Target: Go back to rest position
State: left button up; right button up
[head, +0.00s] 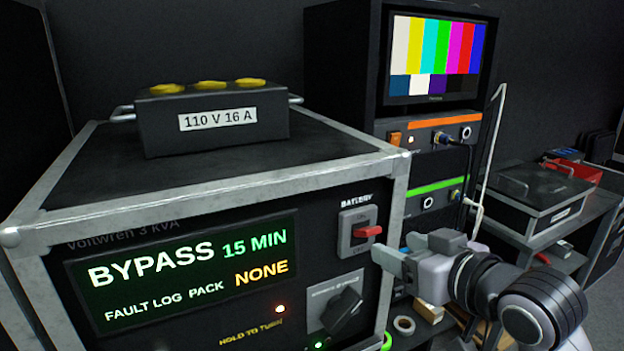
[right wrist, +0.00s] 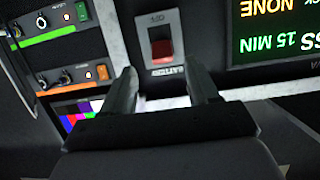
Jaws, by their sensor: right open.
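My right gripper (head: 397,252) comes in from the right and is open and empty, in front of the right edge of the black flight-cased power unit (head: 200,320). Its fingers are just right of and below the red battery switch (head: 367,231) and look apart from it. In the right wrist view, which is upside down, the red switch (right wrist: 162,50) shows between and beyond the two open fingers (right wrist: 165,82). The unit's screen (head: 185,262) reads BYPASS, 15 MIN, FAULT LOG, PACK NONE. My left gripper is not in view.
A dark 110 V 16 A box (head: 215,122) with yellow caps sits on the unit. A rack with a colour-bar monitor (head: 434,58) stands behind my right gripper. A grey case (head: 533,195) is on a shelf at right. A black rotary knob (head: 342,308) is below the switch.

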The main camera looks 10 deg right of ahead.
jog(key=s+d+f+m+g+h, duration=0.1)
jog(key=s+f, duration=0.2)
jog(key=f, duration=0.6)
jog(key=s+f+g+h, duration=0.1)
jog(key=s+f, duration=0.2)
jog(key=f, duration=0.7)
jog(key=s+d+f+m+g, duration=0.1)
jog(key=s+f, duration=0.2)
jog(key=f, duration=0.6)
jog(key=s+f, duration=0.9)
jog(key=shift+s+d+n+g+h, duration=0.15)
jog(key=shift+s+n+g+h, duration=0.15)
jog(key=shift+s+h, duration=0.1)
jog(key=shift+f, duration=0.1)
